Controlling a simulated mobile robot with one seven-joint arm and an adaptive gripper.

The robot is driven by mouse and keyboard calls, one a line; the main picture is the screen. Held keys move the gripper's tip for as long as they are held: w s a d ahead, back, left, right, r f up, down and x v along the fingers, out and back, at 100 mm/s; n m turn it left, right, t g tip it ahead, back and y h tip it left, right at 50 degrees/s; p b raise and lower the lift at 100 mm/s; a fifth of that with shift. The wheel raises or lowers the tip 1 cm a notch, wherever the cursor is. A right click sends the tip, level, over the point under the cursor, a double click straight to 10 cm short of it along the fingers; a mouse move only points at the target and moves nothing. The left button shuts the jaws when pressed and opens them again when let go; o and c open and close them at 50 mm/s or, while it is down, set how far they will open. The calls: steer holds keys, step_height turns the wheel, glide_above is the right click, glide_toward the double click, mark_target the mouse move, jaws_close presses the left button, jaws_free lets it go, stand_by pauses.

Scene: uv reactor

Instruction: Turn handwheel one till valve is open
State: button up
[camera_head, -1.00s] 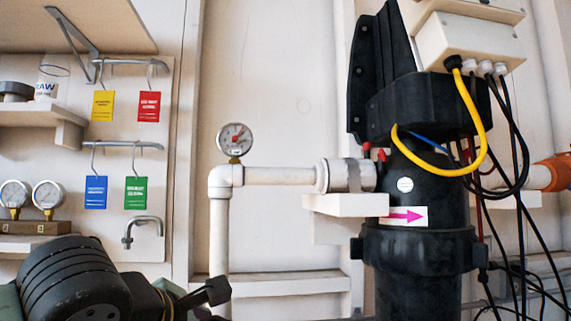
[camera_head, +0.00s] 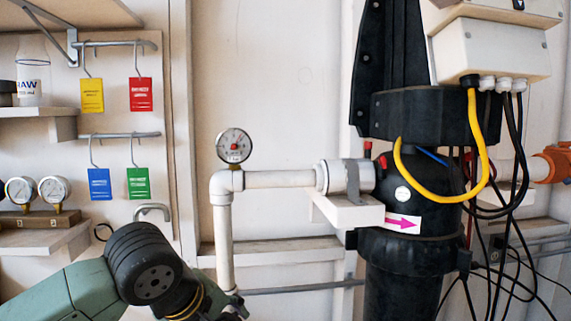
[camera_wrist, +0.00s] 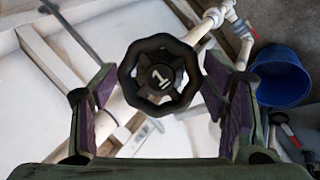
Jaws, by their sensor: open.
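Handwheel one (camera_wrist: 160,76), black with a scalloped rim and a white "1" on its hub, faces the camera in the wrist view. My gripper (camera_wrist: 160,69) is open, with one purple-padded finger to the left of the wheel and one to the right. The wheel appears between the fingers; I cannot tell whether either finger touches it. In the head view, only part of my arm's end shows at the bottom edge, and the handwheel is out of sight. The valve behind the wheel is mostly hidden.
A white pipe (camera_head: 224,240) with a pressure gauge (camera_head: 234,146) leads to the black reactor housing (camera_head: 410,280). Hanging cables (camera_head: 512,220) are at the right. A blue bucket (camera_wrist: 282,78) stands on the floor. Coloured tags (camera_head: 140,93) and gauges (camera_head: 54,190) are at the left.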

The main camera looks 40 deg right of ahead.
steer(key=m+y+p, duration=0.1)
steer(key=m+p, duration=0.1)
steer(key=p, duration=0.2)
steer(key=r+m+y+p, duration=0.1)
steer(key=m+p, duration=0.2)
steer(key=p, duration=0.1)
steer(key=shift+s+d+p, duration=0.1)
steer(key=shift+d+p, duration=0.05)
steer(key=shift+p, duration=0.15)
steer(key=m+y+p, duration=0.1)
steer(key=m+p, duration=0.1)
steer(key=p, duration=0.5)
steer(key=shift+t, duration=0.3)
steer(key=m+p, duration=0.1)
steer(key=p, duration=0.2)
steer(key=shift+f+y+p, duration=0.1)
steer(key=shift+y+p, duration=0.2)
steer(key=shift+f, duration=0.1)
steer(key=s+a+r+n+g+h+b, duration=0.1)
steer(key=s+r+h, duration=0.3)
steer(key=r, duration=0.6)
steer(key=s+a+r+n+g+h+b, duration=0.1)
steer(key=s+r+n+g+h, duration=0.2)
steer(key=s+r, duration=0.4)
steer(key=s+r+n+g+h+b, duration=0.1)
steer(key=s+r+g+h, duration=0.3)
steer(key=r, duration=1.1)
steer(key=shift+s+a+r+n+h, duration=0.2)
steer(key=shift+s+a+n+h, duration=0.2)
steer(key=shift+s+n+h, duration=0.55)
